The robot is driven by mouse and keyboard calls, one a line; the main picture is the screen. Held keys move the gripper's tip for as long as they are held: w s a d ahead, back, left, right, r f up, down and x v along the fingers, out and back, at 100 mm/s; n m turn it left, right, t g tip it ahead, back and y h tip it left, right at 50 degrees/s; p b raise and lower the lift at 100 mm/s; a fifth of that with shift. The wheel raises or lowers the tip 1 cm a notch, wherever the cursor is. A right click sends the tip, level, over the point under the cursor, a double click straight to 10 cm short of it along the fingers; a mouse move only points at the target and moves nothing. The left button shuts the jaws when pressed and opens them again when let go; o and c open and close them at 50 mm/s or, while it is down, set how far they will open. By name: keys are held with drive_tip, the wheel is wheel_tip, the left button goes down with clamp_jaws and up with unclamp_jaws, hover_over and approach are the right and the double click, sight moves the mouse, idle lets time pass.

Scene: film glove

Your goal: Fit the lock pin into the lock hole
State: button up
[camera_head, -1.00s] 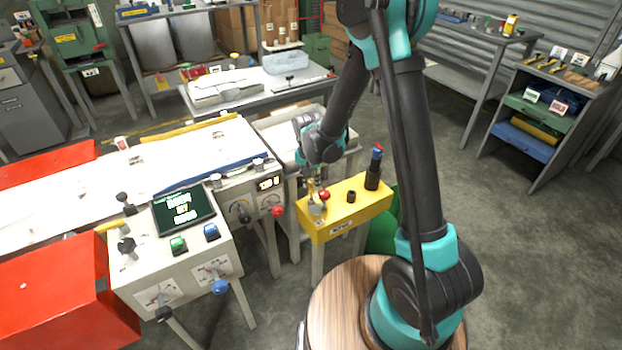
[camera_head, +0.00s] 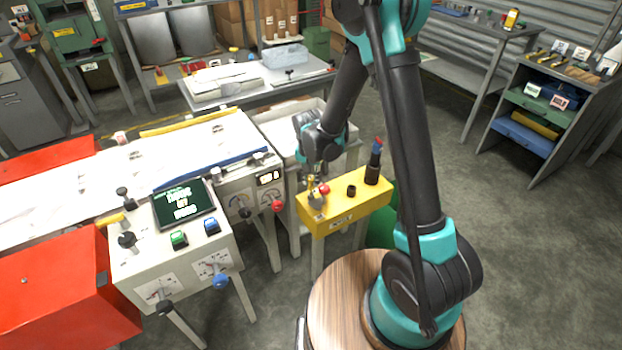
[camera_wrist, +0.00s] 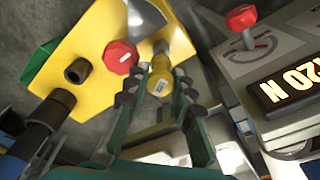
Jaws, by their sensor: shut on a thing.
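My gripper (camera_wrist: 156,90) is shut on a yellow cylindrical pin with a small white label (camera_wrist: 159,86). A grey metal end of the pin points toward the yellow stand (camera_wrist: 103,22). In the head view, my gripper (camera_head: 311,178) is over the left end of that stand (camera_head: 345,213). A red knob (camera_wrist: 120,57) is beside the pin, on its left in the wrist view. A grey metal piece (camera_wrist: 146,14) sits just beyond the pin's end. I cannot make out the lock hole or whether the pin touches anything.
A short black tube (camera_head: 351,190) and a taller black holder (camera_head: 372,170) with a blue-and-red top stand on the yellow stand. A grey control cabinet (camera_head: 240,195) with a red-knobbed lever (camera_head: 277,205) is close on the left. Open floor lies to the right.

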drive_tip(key=shift+f, duration=0.95)
idle(0.4)
drive_tip(key=o, duration=1)
wheel_tip(320, 180, up, 12)
drive_tip(key=s, duration=0.1)
drive_tip(key=s+d+n+t, duration=0.1)
drive_tip(key=s+d, duration=0.5)
drive_tip(key=d, duration=0.2)
drive_tip(key=s+d+r+n+t, duration=0.1)
drive_tip(key=s+d, duration=0.5)
drive_tip(key=d, duration=0.1)
drive_tip(key=s+d+r+n, duration=0.1)
drive_tip(key=s+d, duration=0.5)
drive_tip(key=d, duration=0.2)
drive_tip(key=shift+s+d+r+t, duration=0.1)
drive_tip(key=shift+s+d+t, duration=0.05)
drive_tip(key=shift+d+t, duration=0.25)
